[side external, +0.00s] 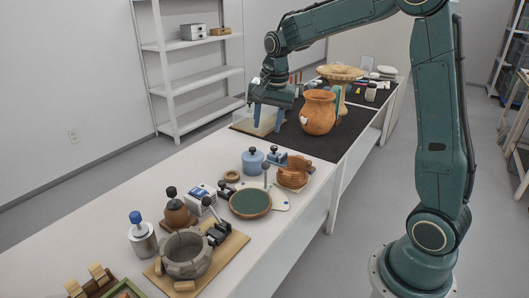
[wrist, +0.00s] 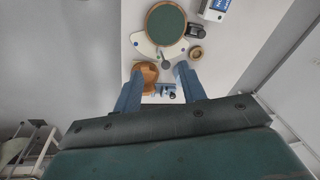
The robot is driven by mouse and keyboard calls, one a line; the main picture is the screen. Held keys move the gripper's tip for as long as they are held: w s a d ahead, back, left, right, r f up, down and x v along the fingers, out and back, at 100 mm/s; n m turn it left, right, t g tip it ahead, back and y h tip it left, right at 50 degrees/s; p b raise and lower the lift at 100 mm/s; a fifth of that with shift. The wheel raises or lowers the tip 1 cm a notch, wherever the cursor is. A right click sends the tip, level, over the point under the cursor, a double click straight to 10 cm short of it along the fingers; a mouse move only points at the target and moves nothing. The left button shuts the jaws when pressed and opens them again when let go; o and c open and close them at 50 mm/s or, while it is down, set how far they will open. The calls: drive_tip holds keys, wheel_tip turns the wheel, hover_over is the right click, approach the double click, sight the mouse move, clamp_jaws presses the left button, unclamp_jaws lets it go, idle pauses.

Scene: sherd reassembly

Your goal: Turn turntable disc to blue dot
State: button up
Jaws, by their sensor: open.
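The turntable disc (side external: 250,203) is round with a dark green top and a brown rim. It lies flat on a pale base plate (side external: 281,201) on the white table. In the wrist view the disc (wrist: 166,24) is at the top, and the base plate (wrist: 147,46) shows a blue dot (wrist: 136,44) at left and a green dot (wrist: 158,57) near the middle. A grey ball-topped post (side external: 266,167) stands at the plate's edge. My gripper (side external: 267,128) is open and empty, pointing down above the table's far part, well away from the disc. Its blue fingers (wrist: 158,78) frame the wrist view.
A terracotta jar (side external: 318,112) stands on the dark mat just right of my gripper. A brown bowl (side external: 293,174), a blue lidded pot (side external: 252,160) and a blue-and-white box (side external: 203,196) surround the disc.

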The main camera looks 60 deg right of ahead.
drive_tip(key=w+d+f+m+g, duration=0.1)
drive_tip(key=w+d+f+m, duration=0.4)
drive_tip(key=f, duration=0.4)
drive_tip(key=m+g, duration=0.1)
drive_tip(key=m, duration=0.2)
hover_over(266, 165)
drive_tip(key=d, duration=0.1)
drive_tip(key=shift+y, duration=0.3)
drive_tip(key=f, duration=0.5)
drive_tip(key=w+f, duration=0.1)
drive_tip(key=f, duration=0.2)
drive_tip(key=shift+f, duration=0.1)
drive_tip(key=shift+s+f, duration=0.1)
drive_tip(key=shift+f, duration=0.2)
drive_tip(key=shift+f, duration=2.75)
drive_tip(key=shift+s+a+m, duration=1.9)
drive_tip(key=shift+s+m, duration=0.1)
drive_tip(key=shift+s, duration=1.75)
drive_tip(key=shift+r, duration=2.75)
drive_tip(key=shift+r, duration=0.1)
